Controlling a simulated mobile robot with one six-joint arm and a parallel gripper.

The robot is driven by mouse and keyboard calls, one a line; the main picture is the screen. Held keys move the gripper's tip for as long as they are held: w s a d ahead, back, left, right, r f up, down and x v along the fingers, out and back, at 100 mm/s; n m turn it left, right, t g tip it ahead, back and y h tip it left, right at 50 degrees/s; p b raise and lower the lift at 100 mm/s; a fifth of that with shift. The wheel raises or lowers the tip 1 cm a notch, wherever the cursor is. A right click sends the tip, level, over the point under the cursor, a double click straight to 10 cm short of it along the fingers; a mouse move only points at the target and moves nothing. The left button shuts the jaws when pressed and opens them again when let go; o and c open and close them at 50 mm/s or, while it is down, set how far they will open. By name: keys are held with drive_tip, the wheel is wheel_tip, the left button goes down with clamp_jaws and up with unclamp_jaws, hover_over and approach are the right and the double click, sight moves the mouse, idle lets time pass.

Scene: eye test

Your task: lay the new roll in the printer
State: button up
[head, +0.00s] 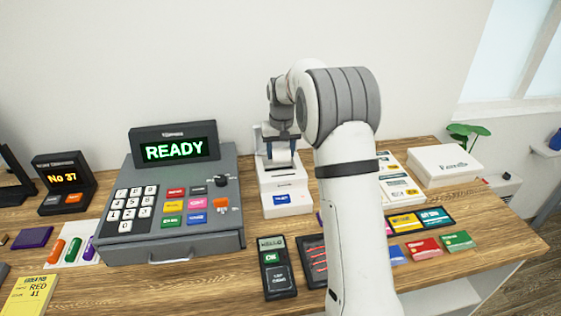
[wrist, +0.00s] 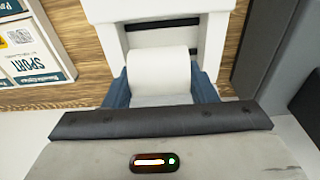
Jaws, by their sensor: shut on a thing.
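My gripper (head: 281,155) is over the white printer (head: 282,183), which stands on the wooden counter right of the cash register. In the wrist view, my gripper (wrist: 160,92) has its blue fingers shut on either side of a white paper roll (wrist: 158,72). The white frame of the printer (wrist: 110,52) surrounds the far part of the roll, with a dark slot behind it. I cannot tell whether the roll touches the printer's inside.
The grey cash register (head: 180,190) showing READY stands close on the left. A card terminal (head: 276,268) lies in front, beside a dark tray (head: 313,262). Coloured cards (head: 425,247) and a white box (head: 445,165) are on the right. My arm hides part of the counter.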

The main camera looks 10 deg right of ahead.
sight(279, 162)
drive_tip(key=shift+s+a+f, duration=0.1)
drive_tip(key=shift+a+f, duration=0.05)
drive_tip(key=shift+f, duration=0.95)
drive_tip(key=shift+a+f, duration=0.15)
drive_tip(key=shift+f, duration=0.95)
drive_tip(key=o, duration=0.7)
drive_tip(key=shift+f, duration=0.1)
